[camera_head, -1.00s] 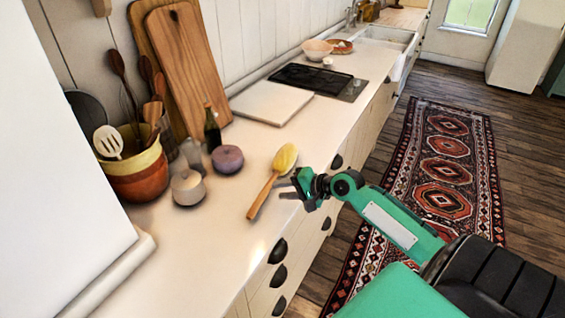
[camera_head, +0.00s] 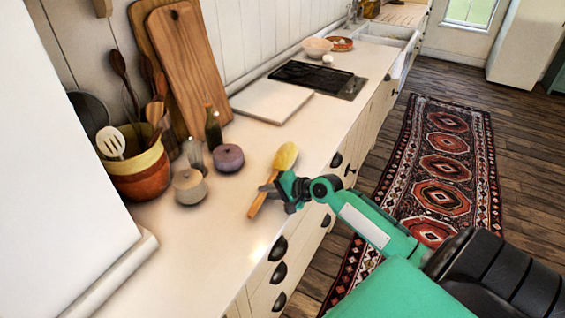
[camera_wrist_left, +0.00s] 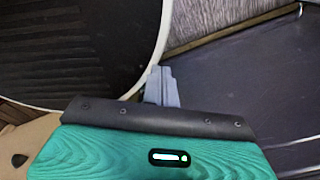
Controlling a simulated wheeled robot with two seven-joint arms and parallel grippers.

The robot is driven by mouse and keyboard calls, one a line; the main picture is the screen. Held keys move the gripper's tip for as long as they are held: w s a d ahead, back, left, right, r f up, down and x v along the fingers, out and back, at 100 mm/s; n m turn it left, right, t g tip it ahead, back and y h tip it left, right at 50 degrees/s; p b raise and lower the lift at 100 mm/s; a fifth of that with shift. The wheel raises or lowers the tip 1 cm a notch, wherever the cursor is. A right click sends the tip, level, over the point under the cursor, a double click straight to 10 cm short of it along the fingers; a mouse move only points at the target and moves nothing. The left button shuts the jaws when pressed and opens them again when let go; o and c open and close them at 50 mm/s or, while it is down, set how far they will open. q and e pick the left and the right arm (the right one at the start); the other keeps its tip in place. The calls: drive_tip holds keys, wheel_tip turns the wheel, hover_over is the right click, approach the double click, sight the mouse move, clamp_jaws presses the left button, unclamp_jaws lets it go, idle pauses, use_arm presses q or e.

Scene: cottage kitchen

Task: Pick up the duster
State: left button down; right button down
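The duster lies on the white counter, with a yellow head (camera_head: 285,156) and a wooden handle (camera_head: 258,204) that points toward the near front edge. My right gripper (camera_head: 268,190) is at the handle, just below the head. Its fingers look apart, with the handle between or just under them; I cannot see that they press on it. My left gripper (camera_wrist_left: 162,86) shows only in the left wrist view, its grey fingers close together with nothing visible between them. The duster is not in that view.
Left of the duster stand a purple pot (camera_head: 228,158), a beige pot (camera_head: 189,187), a dark bottle (camera_head: 213,131) and a utensil crock (camera_head: 142,178). A white board (camera_head: 272,101) and a black hob (camera_head: 313,76) lie farther back. The near counter is clear.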

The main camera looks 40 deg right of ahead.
drive_tip(key=shift+r, duration=0.1)
wheel_tip(320, 180, up, 20)
drive_tip(key=b, duration=0.2)
idle(0.5)
idle(0.7)
